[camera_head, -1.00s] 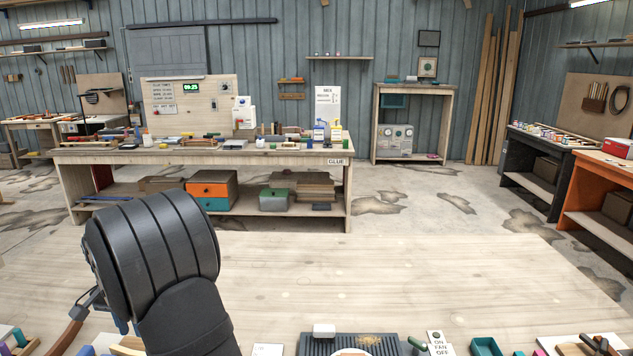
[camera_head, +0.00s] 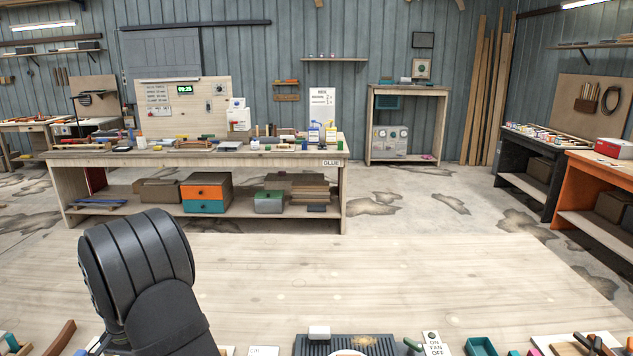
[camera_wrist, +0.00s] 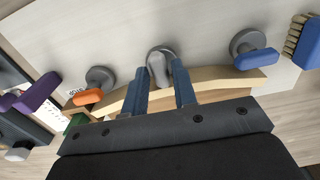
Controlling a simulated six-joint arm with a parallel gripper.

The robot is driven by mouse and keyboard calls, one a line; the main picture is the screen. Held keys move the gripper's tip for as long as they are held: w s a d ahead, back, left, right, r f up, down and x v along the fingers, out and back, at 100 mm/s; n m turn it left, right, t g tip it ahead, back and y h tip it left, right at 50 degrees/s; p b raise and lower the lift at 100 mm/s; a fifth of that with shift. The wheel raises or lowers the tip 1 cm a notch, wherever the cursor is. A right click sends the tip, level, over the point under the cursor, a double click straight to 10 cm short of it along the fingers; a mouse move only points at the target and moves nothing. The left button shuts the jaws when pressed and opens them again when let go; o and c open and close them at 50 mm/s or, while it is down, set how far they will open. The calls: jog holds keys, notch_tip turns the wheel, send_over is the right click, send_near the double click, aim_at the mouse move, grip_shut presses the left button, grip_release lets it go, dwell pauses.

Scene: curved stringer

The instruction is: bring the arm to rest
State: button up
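In the wrist view the two blue fingers of my gripper (camera_wrist: 160,88) stand apart with a gap between them. A grey round-based piece with a grey lever (camera_wrist: 158,68) shows between and beyond the fingertips; I see no finger closed on it. A curved wooden stringer (camera_wrist: 215,78) runs across behind the fingers, on a pale board (camera_wrist: 115,38). An orange-handled clamp (camera_wrist: 90,96) is to the left and a blue-handled clamp (camera_wrist: 255,58) to the right. In the head view only my dark arm shows at lower left; my gripper is out of that view.
In the wrist view a purple-handled piece (camera_wrist: 38,94) is at left and a blue brush (camera_wrist: 308,45) at upper right. In the head view a dark slatted panel (camera_head: 325,344), a fan switch sign (camera_head: 433,344) and a teal tray (camera_head: 482,346) line the near edge. The bench middle (camera_head: 330,270) is clear.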

jog(key=shift+r, duration=0.1)
notch_tip(320, 180, up, 17)
notch_tip(320, 180, down, 17)
jog(key=shift+f, duration=0.15)
jog(key=n, duration=0.6)
jog(key=shift+n, duration=0.3)
dwell(0.3)
